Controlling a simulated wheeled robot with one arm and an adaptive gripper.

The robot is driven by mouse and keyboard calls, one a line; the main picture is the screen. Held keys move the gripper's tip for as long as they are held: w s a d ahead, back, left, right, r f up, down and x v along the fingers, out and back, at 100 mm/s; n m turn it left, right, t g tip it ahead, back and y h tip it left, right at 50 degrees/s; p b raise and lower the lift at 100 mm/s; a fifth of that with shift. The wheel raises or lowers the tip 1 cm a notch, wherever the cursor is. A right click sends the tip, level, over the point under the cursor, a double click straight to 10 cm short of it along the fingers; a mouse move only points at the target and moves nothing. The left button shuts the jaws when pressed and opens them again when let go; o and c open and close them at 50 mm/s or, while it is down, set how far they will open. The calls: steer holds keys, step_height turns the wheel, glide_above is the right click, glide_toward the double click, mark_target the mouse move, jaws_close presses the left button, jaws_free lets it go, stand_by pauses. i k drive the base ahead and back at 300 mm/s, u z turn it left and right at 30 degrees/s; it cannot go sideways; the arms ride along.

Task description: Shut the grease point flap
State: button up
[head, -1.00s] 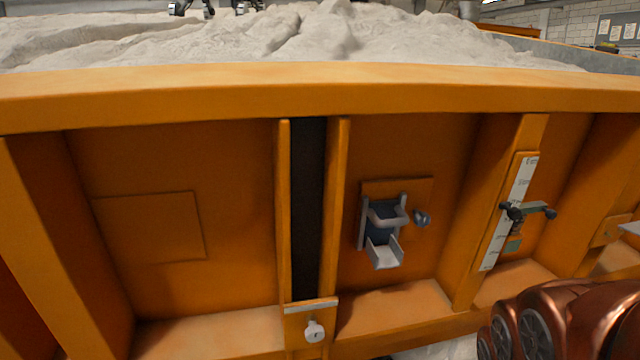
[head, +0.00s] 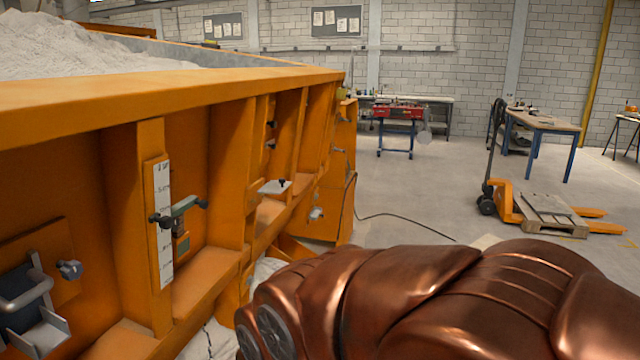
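Along the side of the orange sandbed (head: 200,95), a small pale flat plate (head: 273,187) juts out roughly level between two upright ribs, with a dark knob by its far edge. It looks like the flap standing open, but it is too small to be sure, and the grease point behind it cannot be made out. My copper arm fills the lower right of the head view, to the right of the plate and nearer the camera. My gripper is outside the picture.
A white scale (head: 162,225) with a dark clamp handle (head: 180,214) sits on a nearer rib. A grey chute with a handle (head: 27,293) is at the lower left. A cable (head: 405,217) lies on the floor. A pallet truck (head: 508,203) stands right; open floor lies between.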

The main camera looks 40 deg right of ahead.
mark_target(278, 187)
steer(key=z, duration=0.25)
steer(key=k, duration=1.25)
steer(key=z, duration=0.45)
steer(key=i, duration=1.8)
steer(key=u, duration=0.75)
